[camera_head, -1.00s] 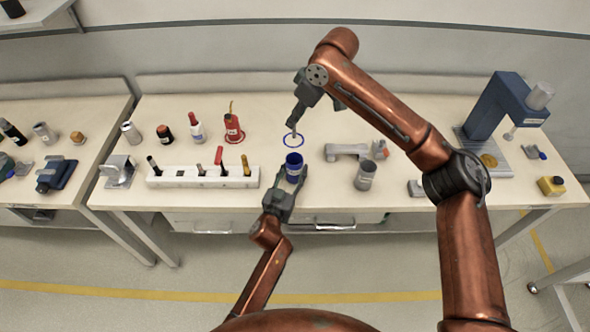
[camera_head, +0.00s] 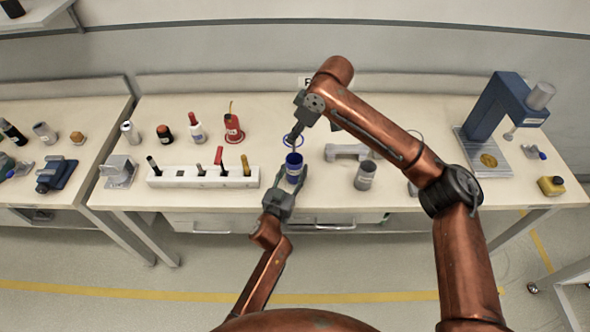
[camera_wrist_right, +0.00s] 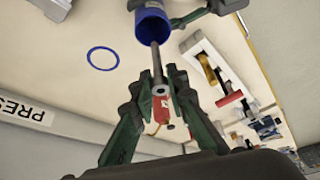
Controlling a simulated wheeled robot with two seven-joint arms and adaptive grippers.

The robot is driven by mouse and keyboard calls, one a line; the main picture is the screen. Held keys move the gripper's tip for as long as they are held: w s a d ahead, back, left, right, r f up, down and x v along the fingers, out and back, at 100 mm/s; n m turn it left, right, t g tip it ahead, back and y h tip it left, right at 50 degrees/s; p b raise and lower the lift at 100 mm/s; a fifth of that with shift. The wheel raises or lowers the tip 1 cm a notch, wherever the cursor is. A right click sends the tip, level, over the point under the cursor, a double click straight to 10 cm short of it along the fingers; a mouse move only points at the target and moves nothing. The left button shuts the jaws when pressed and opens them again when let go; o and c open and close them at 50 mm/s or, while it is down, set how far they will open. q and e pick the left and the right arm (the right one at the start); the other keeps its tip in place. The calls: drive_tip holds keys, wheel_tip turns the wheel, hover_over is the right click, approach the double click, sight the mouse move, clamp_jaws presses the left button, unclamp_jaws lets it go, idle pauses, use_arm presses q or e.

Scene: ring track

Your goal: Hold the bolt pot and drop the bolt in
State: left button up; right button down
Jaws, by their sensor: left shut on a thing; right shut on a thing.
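The bolt pot is a small blue-rimmed cup (camera_head: 294,158), near the table's front edge in the head view. My left gripper (camera_head: 290,185) is shut on it from the front. My right gripper (camera_head: 298,127) is shut on the bolt, a thin grey rod (camera_wrist_right: 156,62), and holds it above and behind the pot in the head view. In the right wrist view the rod runs from between the fingers of the right gripper (camera_wrist_right: 160,100) towards the blue pot (camera_wrist_right: 152,26), overlapping its edge. I cannot tell whether the bolt tip is inside the mouth.
A blue ring mark (camera_wrist_right: 102,58) lies on the table behind the pot. A white rack with tools (camera_head: 200,178) stands left. A grey cup (camera_head: 365,176) and grey fixture (camera_head: 346,151) are right of the pot. A blue press (camera_head: 500,105) stands far right.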

sight(295, 143)
drive_tip(key=shift+f, duration=1.95)
drive_tip(key=c, duration=1.8)
unclamp_jaws()
drive_tip(key=shift+r, duration=0.1)
drive_tip(key=v, duration=1.1)
drive_tip(key=shift+s+d+r, duration=0.1)
drive_tip(key=shift+d+r, duration=0.1)
drive_tip(key=shift+r, duration=0.15)
